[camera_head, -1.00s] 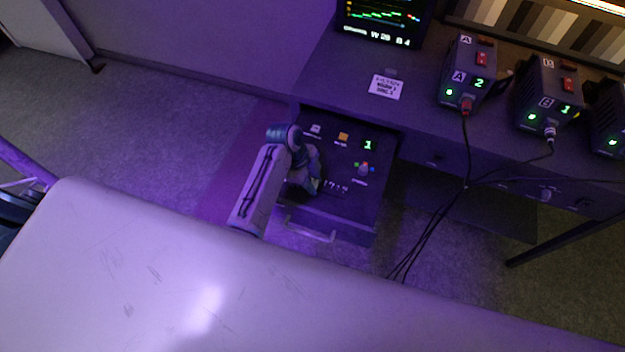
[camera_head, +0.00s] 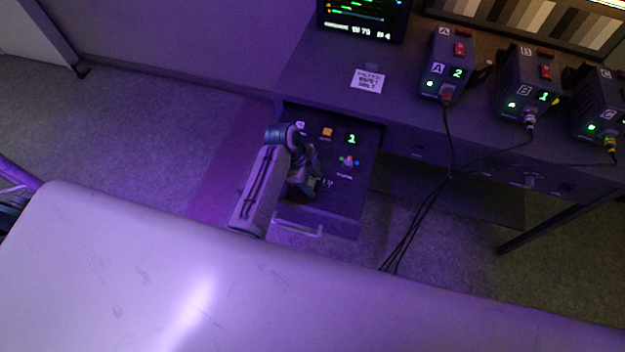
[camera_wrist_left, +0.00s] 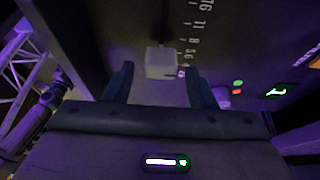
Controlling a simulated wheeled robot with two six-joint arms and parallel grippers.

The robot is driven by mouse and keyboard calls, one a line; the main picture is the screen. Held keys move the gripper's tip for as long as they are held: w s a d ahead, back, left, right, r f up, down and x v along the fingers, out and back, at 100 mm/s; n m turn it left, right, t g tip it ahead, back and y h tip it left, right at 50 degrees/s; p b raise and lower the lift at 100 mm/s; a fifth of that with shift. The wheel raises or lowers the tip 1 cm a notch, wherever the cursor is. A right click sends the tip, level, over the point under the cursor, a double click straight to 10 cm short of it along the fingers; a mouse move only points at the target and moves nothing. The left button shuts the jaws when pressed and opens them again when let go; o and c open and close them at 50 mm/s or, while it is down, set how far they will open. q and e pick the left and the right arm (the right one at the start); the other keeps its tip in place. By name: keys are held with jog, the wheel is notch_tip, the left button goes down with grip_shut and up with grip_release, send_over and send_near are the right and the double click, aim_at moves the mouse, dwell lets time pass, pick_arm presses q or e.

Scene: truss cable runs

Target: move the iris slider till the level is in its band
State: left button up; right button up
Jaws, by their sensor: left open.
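The iris slider shows in the left wrist view as a pale square knob (camera_wrist_left: 160,62) beside a printed scale (camera_wrist_left: 197,35), near its low-number end. My left gripper (camera_wrist_left: 160,76) is open, one finger on each side of the knob; I cannot tell whether either touches it. In the head view my left gripper (camera_head: 317,187) is over the open drawer panel (camera_head: 345,205) and hides the knob. The monitor (camera_head: 365,18) at the top shows coloured traces and a bottom readout too small to read surely. My right gripper is not in view.
The drawer front has a handle (camera_head: 298,228). The panel also carries an orange button (camera_head: 327,132), a green digit display (camera_head: 351,139) and a round knob (camera_head: 348,162). Boxes A (camera_head: 447,65), B (camera_head: 528,80) and C (camera_head: 598,105) stand on the desk with hanging cables.

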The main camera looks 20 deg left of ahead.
pick_arm(q)
jog(key=b+v, duration=0.2)
jog(key=v, duration=0.8)
jog(key=shift+a+r, duration=0.15)
jog(key=shift+a, duration=0.1)
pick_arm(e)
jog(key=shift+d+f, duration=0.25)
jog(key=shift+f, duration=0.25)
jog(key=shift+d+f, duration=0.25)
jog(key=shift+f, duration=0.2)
pick_arm(q)
jog(key=p+x, duration=0.1)
jog(key=x, duration=0.4)
jog(key=p+x, duration=0.1)
jog(key=x, duration=0.4)
jog(key=shift+a+f, duration=0.1)
jog(key=shift+f, duration=0.25)
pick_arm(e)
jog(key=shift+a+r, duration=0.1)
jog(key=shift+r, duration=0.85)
